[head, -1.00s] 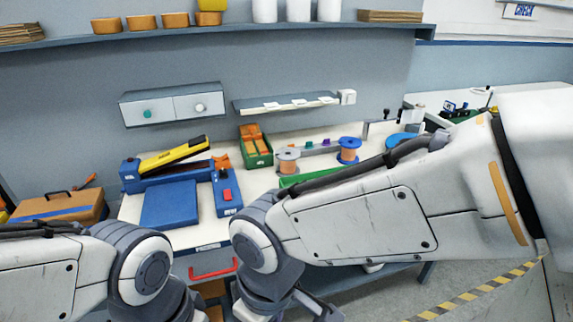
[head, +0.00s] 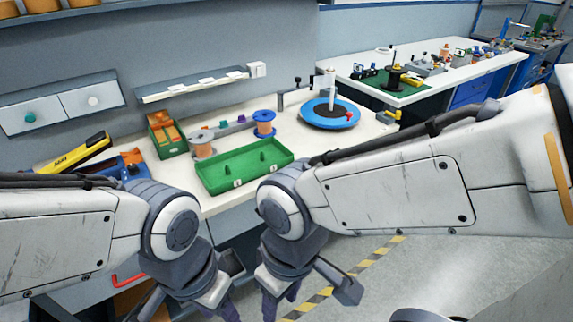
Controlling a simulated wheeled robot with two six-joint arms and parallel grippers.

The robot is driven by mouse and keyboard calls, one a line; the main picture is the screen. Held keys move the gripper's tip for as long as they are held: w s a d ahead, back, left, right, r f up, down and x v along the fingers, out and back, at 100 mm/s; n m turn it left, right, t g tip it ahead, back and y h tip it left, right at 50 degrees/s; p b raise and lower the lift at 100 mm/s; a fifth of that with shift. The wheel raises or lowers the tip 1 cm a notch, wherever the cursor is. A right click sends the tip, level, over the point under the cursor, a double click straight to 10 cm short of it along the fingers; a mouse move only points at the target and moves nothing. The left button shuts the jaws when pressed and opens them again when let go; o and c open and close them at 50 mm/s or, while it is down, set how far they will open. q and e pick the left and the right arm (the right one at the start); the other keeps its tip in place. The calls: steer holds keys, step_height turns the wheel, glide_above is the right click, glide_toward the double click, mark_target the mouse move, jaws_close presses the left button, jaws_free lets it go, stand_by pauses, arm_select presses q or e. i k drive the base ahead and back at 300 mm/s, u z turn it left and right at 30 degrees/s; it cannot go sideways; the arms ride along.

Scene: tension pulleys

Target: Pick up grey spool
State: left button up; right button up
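The grey spool (head: 202,146), wound with copper-coloured wire, stands upright on the white workbench behind the green tray. A blue spool (head: 264,123) with similar wire stands to its right. My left gripper (head: 227,309) and my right gripper (head: 269,307) hang low at the bottom edge, in front of the bench and well short of both spools. Their fingertips are dark and cut off by the frame, so their opening does not show. Nothing is seen held in them.
The green tray (head: 222,185) with small pegs lies in front of the spools. A green bin (head: 166,137) of orange parts stands left of the grey spool. A blue turntable (head: 316,119) with a white post is at right. A second bench (head: 424,93) stands beyond.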

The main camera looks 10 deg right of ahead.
mark_target(203, 146)
steer(key=z, duration=0.05)
steer(key=k, duration=1.05)
steer(key=z, duration=0.8)
steer(key=i, duration=1.6)
steer(key=u, duration=1)
steer(key=i, duration=0.75)
steer(key=u, duration=0.05)
